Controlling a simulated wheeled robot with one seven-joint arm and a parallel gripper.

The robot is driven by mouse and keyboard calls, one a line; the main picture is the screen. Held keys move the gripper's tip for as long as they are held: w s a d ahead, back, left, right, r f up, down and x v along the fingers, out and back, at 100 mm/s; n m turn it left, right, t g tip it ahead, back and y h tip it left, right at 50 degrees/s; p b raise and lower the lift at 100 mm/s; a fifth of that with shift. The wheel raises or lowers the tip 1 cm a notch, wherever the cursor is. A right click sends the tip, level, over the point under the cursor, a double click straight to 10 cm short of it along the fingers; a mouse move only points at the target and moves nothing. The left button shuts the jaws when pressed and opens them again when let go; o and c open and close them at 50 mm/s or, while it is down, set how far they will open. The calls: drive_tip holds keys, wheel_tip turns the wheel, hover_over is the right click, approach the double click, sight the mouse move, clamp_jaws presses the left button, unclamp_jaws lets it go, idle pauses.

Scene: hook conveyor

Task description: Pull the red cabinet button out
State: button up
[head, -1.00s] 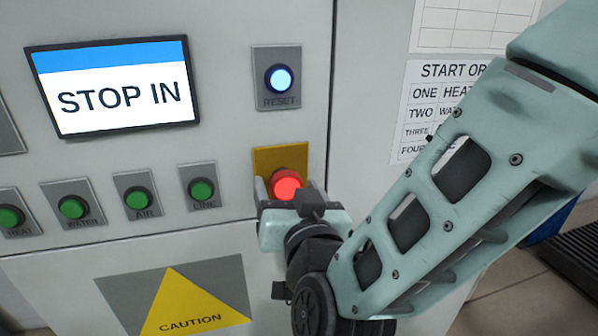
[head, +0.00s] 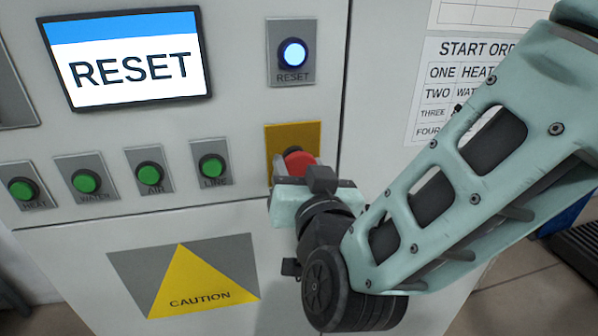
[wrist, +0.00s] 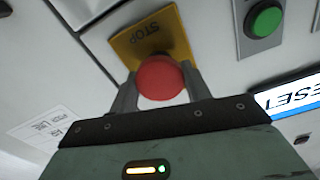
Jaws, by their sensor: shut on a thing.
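The red cabinet button (head: 300,161) sits on a yellow plate (head: 310,133) on the cabinet front. In the head view its lower part is hidden by my gripper (head: 291,170). In the wrist view the red button (wrist: 161,80) stands out from the yellow STOP plate (wrist: 140,43). My gripper (wrist: 163,88) has one finger on each side of the button and is shut on it. The button is not lit now. The cabinet screen (head: 128,68) reads RESET.
A lit white-blue RESET button (head: 293,54) is above the red one. Several green buttons (head: 212,166) run in a row to the left. A yellow caution triangle (head: 195,285) is below. A start-order sheet (head: 460,75) hangs at right, partly behind my arm.

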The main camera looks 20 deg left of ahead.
drive_tip(key=shift+s, duration=0.1)
drive_tip(key=o, duration=1.4)
drive_tip(key=shift+d, duration=0.1)
drive_tip(key=shift+b+v, duration=4.75)
drive_tip(key=shift+v, duration=4)
drive_tip(key=shift+s, duration=0.1)
